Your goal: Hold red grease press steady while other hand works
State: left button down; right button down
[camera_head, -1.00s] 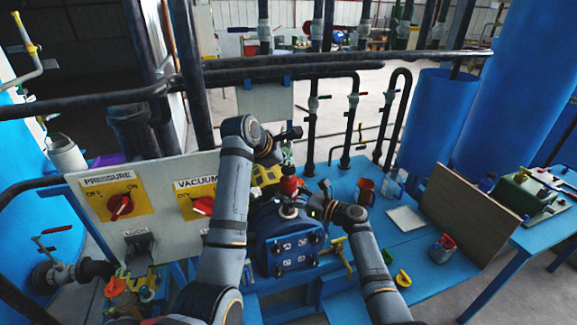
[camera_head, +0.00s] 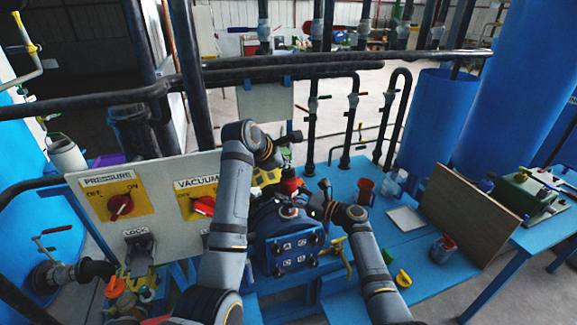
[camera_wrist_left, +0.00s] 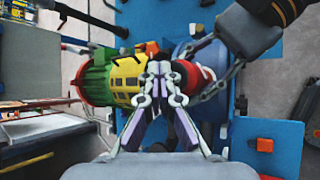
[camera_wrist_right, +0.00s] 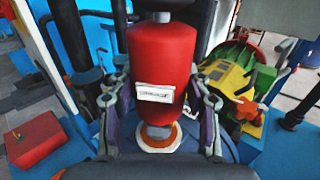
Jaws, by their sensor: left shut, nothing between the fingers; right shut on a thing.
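The red grease press (camera_wrist_right: 161,60) is a red cylinder with a white label. It stands upright on the blue vessel (camera_head: 285,240) in the middle of the head view. My right gripper (camera_wrist_right: 158,108) is shut on the press, with a finger on each side of it. My left gripper (camera_wrist_left: 163,78) is shut and empty, above a yellow and green motor-like unit (camera_wrist_left: 125,77) and the press top. In the head view the red press body (camera_head: 290,186) is small, and my left gripper's fingers are mostly hidden behind its wrist.
A panel with PRESSURE and VACUUM switches (camera_head: 150,205) stands at left. A blue bench (camera_head: 400,240) at right carries a white plate (camera_head: 406,218), a red cup (camera_head: 363,190) and a can (camera_head: 443,247). Dark pipes (camera_head: 330,70) cross behind. A brown board (camera_head: 470,215) leans at right.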

pick_arm(q)
jog(key=shift+f, duration=0.1)
jog(key=shift+r, duration=1.7)
jog(key=shift+r, duration=0.1)
jog(key=shift+r, duration=2.4)
dwell(0.4)
notch_tip(320, 180, up, 4)
jog(key=shift+f, duration=0.1)
send_over(287, 172)
jog(key=shift+f, duration=4.4)
